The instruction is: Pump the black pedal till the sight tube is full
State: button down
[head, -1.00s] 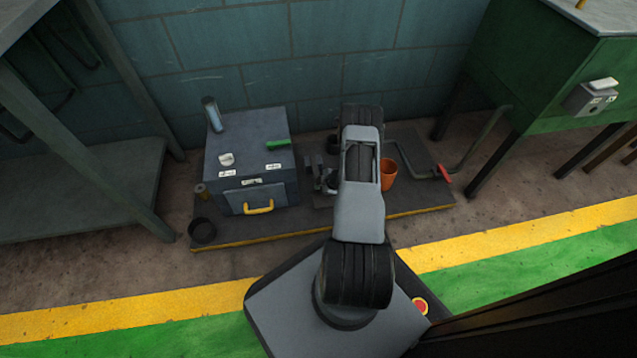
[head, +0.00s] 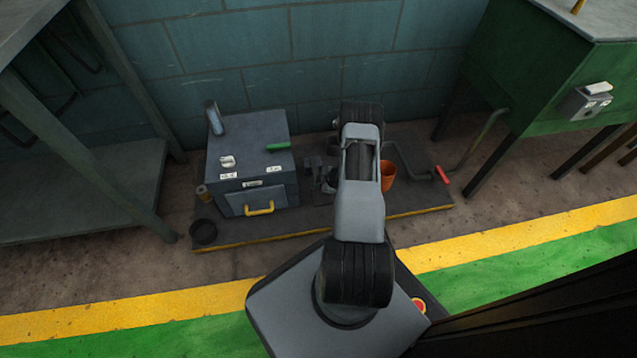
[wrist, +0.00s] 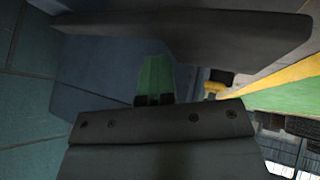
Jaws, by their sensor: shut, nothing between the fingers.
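A blue-grey tube (head: 214,117), seemingly the sight tube, leans at the back left of a dark blue box (head: 265,135). Its fill level is too small to read. Small dark parts (head: 316,172) sit on the platform right of the box, partly behind my arm. I cannot tell whether the black pedal is among them. My gripper is mostly hidden by my arm in the head view. In the wrist view my gripper (wrist: 165,88) shows as dark plates and is shut and empty. A green handle (head: 278,145) lies on the box top; a green piece (wrist: 155,78) shows beyond the plates.
The box has a yellow handle (head: 260,208) in front. A black ring-shaped cup (head: 203,232) stands front left on the dark platform (head: 400,208). An orange cup (head: 387,175) and a red-ended pipe (head: 442,174) are right of my arm. A green cabinet (head: 560,70) stands right.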

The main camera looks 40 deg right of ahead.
jog(key=shift+a+r+p, duration=0.15)
jog(key=shift+r+p, duration=0.95)
jog(key=shift+r, duration=0.4)
jog(key=shift+w+r, duration=0.1)
jog(key=shift+r, duration=0.2)
jog(key=shift+w+r, duration=0.1)
jog(key=shift+r, duration=0.05)
jog(key=r+p, duration=0.2)
jog(key=r, duration=0.1)
jog(key=w+r+p, duration=0.1)
jog(key=p, duration=0.1)
jog(key=shift+d+r, duration=0.35)
jog(key=shift+d, duration=0.05)
